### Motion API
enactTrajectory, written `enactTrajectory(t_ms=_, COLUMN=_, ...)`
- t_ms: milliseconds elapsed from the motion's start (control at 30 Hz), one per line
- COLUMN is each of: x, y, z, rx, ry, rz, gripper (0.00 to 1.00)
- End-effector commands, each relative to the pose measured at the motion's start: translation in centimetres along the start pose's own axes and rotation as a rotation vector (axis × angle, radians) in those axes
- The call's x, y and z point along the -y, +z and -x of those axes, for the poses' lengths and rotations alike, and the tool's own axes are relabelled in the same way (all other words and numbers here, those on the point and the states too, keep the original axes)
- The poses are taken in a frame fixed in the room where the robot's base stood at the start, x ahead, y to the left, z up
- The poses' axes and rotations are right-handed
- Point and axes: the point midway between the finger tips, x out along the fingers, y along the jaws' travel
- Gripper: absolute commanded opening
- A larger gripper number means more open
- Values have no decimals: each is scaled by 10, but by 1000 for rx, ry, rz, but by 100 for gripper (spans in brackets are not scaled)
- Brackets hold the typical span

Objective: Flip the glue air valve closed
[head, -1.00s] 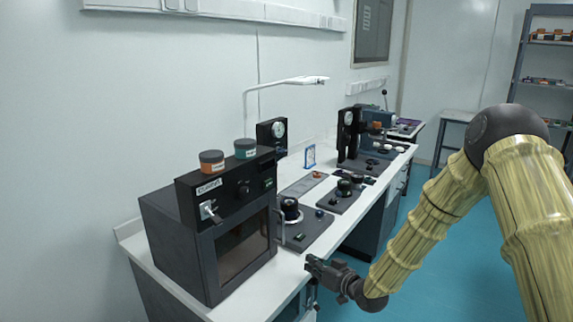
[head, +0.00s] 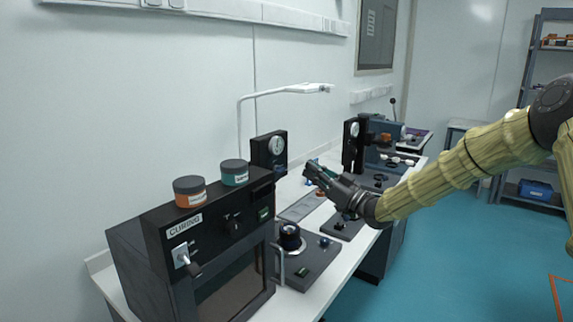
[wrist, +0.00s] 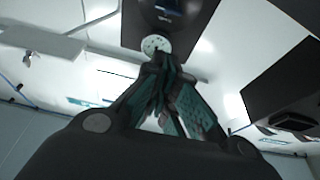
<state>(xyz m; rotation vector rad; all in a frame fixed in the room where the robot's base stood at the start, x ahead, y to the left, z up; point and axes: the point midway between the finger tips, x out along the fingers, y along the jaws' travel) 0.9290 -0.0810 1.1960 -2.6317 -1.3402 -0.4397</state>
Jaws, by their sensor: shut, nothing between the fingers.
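A black panel with a round white gauge (head: 269,155) stands at the back of the bench, behind the curing box. It also shows in the wrist view as a dark panel (wrist: 172,12) with a white dial (wrist: 155,44). I cannot make out a glue air valve or its lever position; it may be on this panel. My gripper (head: 308,171) is raised above the bench, to the right of the gauge panel, and points left. Its fingers (wrist: 160,60) are shut and empty, and in the wrist view the tips overlap the area just under the dial.
A lamp (head: 290,90) arches over the bench. A second gauge post (head: 352,145) and a dark base plate (head: 305,265) are nearby.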

Motion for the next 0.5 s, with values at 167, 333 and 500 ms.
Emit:
enactTrajectory(t_ms=167, x=2, y=-2, z=1, rx=-1, ry=0, rz=1, gripper=0)
enactTrajectory(t_ms=333, x=-2, y=2, z=0, rx=1, ry=3, rz=-1, gripper=0)
enactTrajectory(t_ms=500, x=-3, y=4, z=-15, rx=3, ry=1, rz=-4, gripper=0)
